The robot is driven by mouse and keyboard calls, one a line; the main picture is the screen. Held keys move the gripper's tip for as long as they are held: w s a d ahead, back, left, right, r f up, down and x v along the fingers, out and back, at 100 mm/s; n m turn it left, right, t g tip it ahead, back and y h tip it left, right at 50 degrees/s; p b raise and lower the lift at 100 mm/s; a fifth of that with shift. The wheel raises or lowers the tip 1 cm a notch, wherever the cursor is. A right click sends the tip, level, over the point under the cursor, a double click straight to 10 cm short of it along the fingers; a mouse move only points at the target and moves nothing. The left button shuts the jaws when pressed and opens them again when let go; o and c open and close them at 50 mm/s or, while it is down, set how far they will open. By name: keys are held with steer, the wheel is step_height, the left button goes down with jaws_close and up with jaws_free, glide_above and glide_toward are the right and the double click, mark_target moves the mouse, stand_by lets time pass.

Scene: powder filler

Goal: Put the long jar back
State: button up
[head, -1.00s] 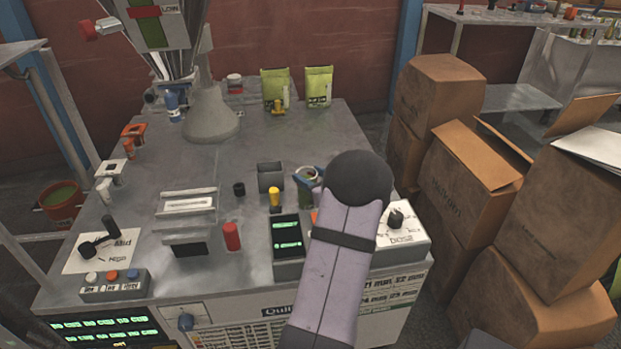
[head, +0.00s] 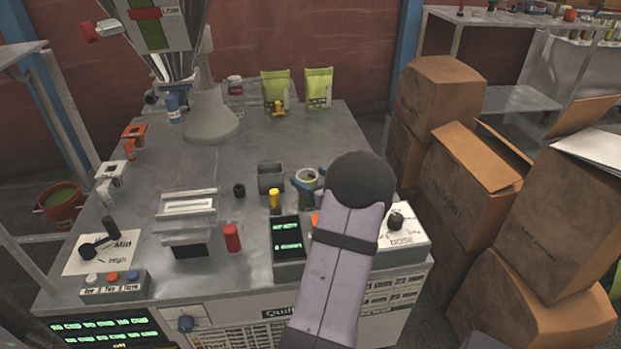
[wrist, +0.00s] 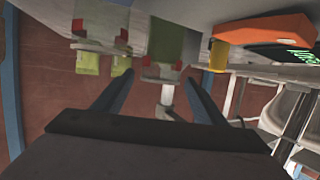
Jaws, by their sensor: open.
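I cannot tell for sure which container is the long jar. A green jar-like container with a pale round rim (head: 308,176) stands on the right half of the bench. A grey open container (head: 270,180) stands just to the left. In the wrist view my gripper (wrist: 158,100) has two dark fingers spread apart with nothing clasped between them. A green-and-white body with red parts (wrist: 172,45) shows beyond the fingers.
A yellow-topped post (head: 274,198), a display box (head: 288,247) and a dose dial panel (head: 410,238) are close by. A red cylinder (head: 232,237) stands left. Two yellow-green pouches (head: 318,88) are at the back. Cardboard boxes (head: 470,180) are right. The middle back of the bench is clear.

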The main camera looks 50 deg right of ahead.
steer(key=p+v, duration=0.1)
steer(key=v, duration=1)
steer(key=shift+s+a+r, duration=0.1)
steer(key=shift+s+a, duration=0.05)
steer(key=w+a+r+g+b, duration=0.1)
steer(key=w+a, duration=0.5)
steer(key=w, duration=0.3)
steer(key=w+a+r+g+b, duration=0.1)
steer(key=w+a, duration=0.5)
steer(key=w, duration=0.3)
steer(key=w+a+f+g+y+b, duration=0.1)
steer(key=a+f+g+y, duration=0.1)
steer(key=a, duration=0.9)
steer(key=w+a+f+g+y+b, duration=0.1)
steer(key=a+f, duration=0.1)
steer(key=a, duration=0.9)
steer(key=s+a+f+n+g+y+p, duration=0.1)
steer(key=s+a+f+g+p, duration=0.2)
steer(key=s, duration=0.4)
steer(key=s+a+f+n+g+y, duration=0.1)
steer(key=s+a+n+g, duration=0.2)
steer(key=s, duration=0.4)
steer(key=s+a+f+g+p, duration=0.2)
steer(key=s+a, duration=0.3)
steer(key=s, duration=0.2)
step_height(320, 180, up, 25)
steer(key=p, duration=2.4)
steer(key=shift+s+g, duration=0.2)
steer(key=shift+g, duration=0.1)
